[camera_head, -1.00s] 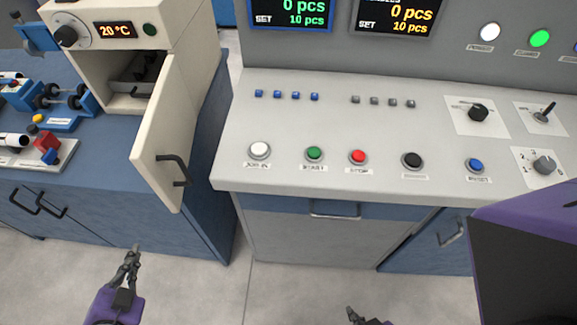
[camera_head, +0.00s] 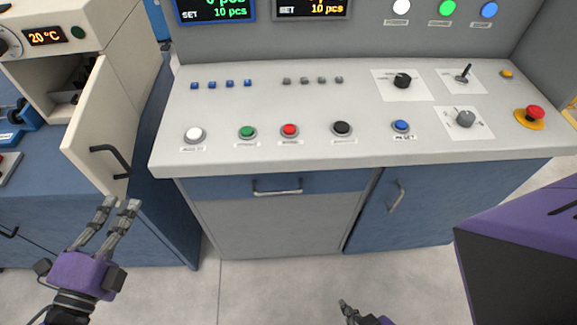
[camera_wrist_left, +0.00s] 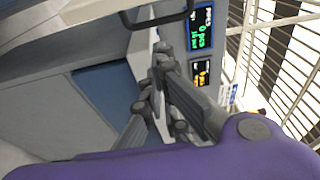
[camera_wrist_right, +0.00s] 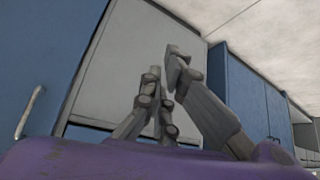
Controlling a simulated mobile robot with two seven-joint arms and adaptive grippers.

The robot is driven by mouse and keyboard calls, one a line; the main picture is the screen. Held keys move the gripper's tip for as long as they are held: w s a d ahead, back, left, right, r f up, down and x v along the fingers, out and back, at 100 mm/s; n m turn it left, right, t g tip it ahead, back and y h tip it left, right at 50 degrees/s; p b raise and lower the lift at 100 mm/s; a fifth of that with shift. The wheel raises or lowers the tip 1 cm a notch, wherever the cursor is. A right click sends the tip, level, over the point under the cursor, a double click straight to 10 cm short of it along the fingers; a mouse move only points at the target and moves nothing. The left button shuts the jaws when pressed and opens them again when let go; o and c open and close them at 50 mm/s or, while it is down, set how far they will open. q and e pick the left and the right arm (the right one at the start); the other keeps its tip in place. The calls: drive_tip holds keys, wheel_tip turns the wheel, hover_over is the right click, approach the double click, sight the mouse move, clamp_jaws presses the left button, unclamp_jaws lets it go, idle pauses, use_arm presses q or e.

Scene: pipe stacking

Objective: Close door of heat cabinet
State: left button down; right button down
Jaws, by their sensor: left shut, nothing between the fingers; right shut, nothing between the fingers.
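The cream heat cabinet (camera_head: 118,22) stands at the upper left of the head view, with a 20 °C display. Its door (camera_head: 102,125) is open and sticks out toward me. A black bar handle (camera_head: 112,158) is on the door; a dark handle also shows at the top of the left wrist view (camera_wrist_left: 155,20). My left gripper (camera_head: 122,202) is shut and empty, just below the door's lower corner and the handle. I cannot tell whether it touches the door. My right gripper (camera_head: 345,306) is shut and empty, low in front of the console; its fingers show in the right wrist view (camera_wrist_right: 162,60).
A grey control console (camera_head: 320,105) with several buttons and knobs stands right of the cabinet. A blue counter (camera_head: 160,215) is under the cabinet. Drawer and door handles protrude from the fronts. Clear floor (camera_head: 270,295) lies before the console.

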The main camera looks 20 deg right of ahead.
sight(114, 191)
use_arm(q)
drive_tip(key=w, duration=0.3)
drive_tip(key=w+p, duration=0.1)
drive_tip(key=w, duration=0.1)
drive_tip(key=shift+w+a, duration=0.3)
drive_tip(key=shift+a, duration=0.1)
drive_tip(key=shift+a, duration=0.1)
